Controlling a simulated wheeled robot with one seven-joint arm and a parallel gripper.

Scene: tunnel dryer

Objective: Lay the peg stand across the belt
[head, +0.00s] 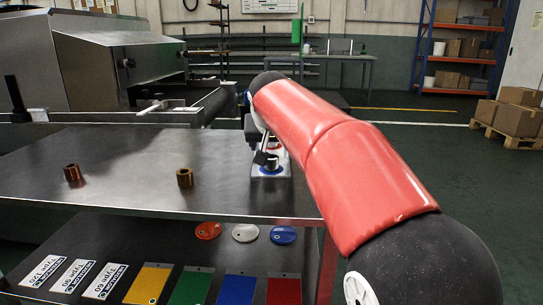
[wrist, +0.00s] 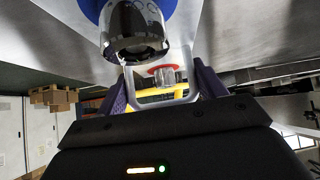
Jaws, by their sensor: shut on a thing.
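The peg stand (head: 284,170) shows in the head view at the right end of the metal table, partly hidden by my arm. It has a white base, a blue disc and shiny metal pegs. In the wrist view a large metal peg (wrist: 135,30) with blue behind it and a smaller peg by a red ring (wrist: 163,72) show close up. My gripper (wrist: 160,88) is shut on the peg stand, its purple fingers either side of a pale frame-like part. In the head view my gripper (head: 267,158) is mostly hidden. Whether the stand touches the table is unclear.
Two copper-coloured bushings (head: 73,174) (head: 185,178) stand on the table (head: 130,150). The lower shelf holds coloured discs (head: 245,233), plates and labelled cards. Behind is a metal dryer housing (head: 125,65) with a dark roller or belt edge (head: 215,103). The table's middle is clear.

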